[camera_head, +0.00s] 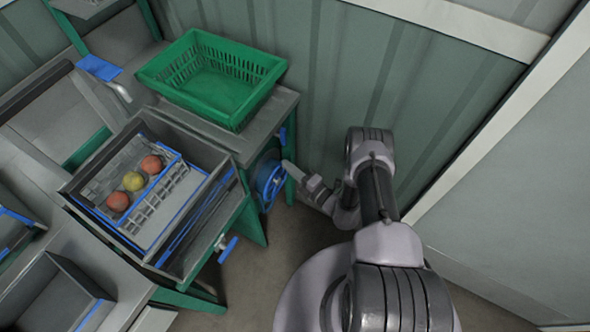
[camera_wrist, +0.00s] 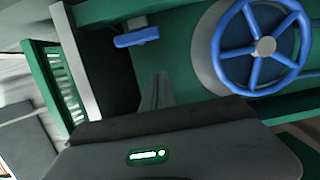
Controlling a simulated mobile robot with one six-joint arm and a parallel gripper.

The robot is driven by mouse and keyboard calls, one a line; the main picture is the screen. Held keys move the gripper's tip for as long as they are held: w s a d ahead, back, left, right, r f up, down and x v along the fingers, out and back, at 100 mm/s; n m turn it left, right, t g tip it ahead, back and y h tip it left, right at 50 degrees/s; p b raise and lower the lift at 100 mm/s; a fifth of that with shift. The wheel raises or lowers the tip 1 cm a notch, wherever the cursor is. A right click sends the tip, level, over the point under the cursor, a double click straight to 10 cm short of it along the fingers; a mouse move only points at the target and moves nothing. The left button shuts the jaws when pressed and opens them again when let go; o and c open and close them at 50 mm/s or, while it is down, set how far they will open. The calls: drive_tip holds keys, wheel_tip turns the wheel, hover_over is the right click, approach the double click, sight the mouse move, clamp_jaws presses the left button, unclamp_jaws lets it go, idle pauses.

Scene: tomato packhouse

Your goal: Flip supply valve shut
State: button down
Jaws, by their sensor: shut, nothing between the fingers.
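A blue spoked handwheel (camera_head: 270,180) is on the green side of the packing stand. It shows large at the upper right of the wrist view (camera_wrist: 262,47). A small blue lever (camera_head: 283,137) sits above it in the head view and also shows in the wrist view (camera_wrist: 137,38). Another blue lever (camera_head: 228,250) is on the front of the stand. I cannot tell which one is the supply valve. My gripper (camera_head: 287,164) is shut and empty, close to the handwheel and below the upper lever. Its narrow fingers show in the wrist view (camera_wrist: 157,78); contact cannot be told.
A green crate (camera_head: 182,84) stands on the stand's top. A corrugated wall (camera_head: 320,70) is close behind. Some floor (camera_head: 262,262) is free in front.

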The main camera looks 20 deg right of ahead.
sight(283, 137)
drive_tip(key=w+b, duration=0.2)
drive_tip(key=w, duration=0.5)
drive_tip(key=shift+b, duration=0.3)
